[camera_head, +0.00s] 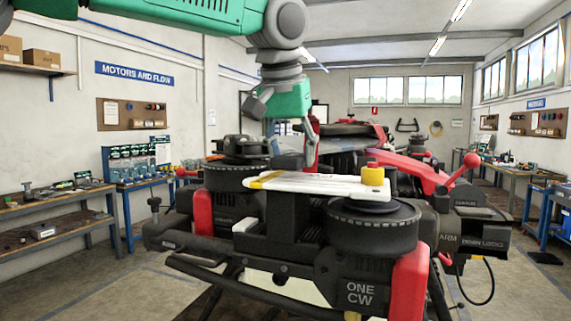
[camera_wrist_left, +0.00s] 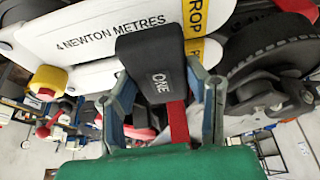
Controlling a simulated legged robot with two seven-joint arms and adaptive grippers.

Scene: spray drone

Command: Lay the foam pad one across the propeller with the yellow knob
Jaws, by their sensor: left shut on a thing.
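The foam pad one is a dark block marked ONE; in the left wrist view the pad (camera_wrist_left: 160,78) stands between my left gripper's fingers (camera_wrist_left: 166,98). In the head view my left gripper (camera_head: 287,128) points down above the drone, shut on the pad (camera_head: 290,160). The pad is just behind the white propeller (camera_head: 318,184) in the picture; I cannot tell whether they touch. The yellow knob (camera_head: 373,174) stands at the propeller's right end and also shows in the left wrist view (camera_wrist_left: 48,80). A yellow band marks the propeller's left part. My right gripper is out of view.
The black motor marked ONE CW (camera_head: 373,228) sits under the propeller's right end. Another dark motor (camera_head: 240,172) is behind on the left. A red arm with a ball-ended lever (camera_head: 470,160) rises on the right. Benches (camera_head: 60,212) line the walls.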

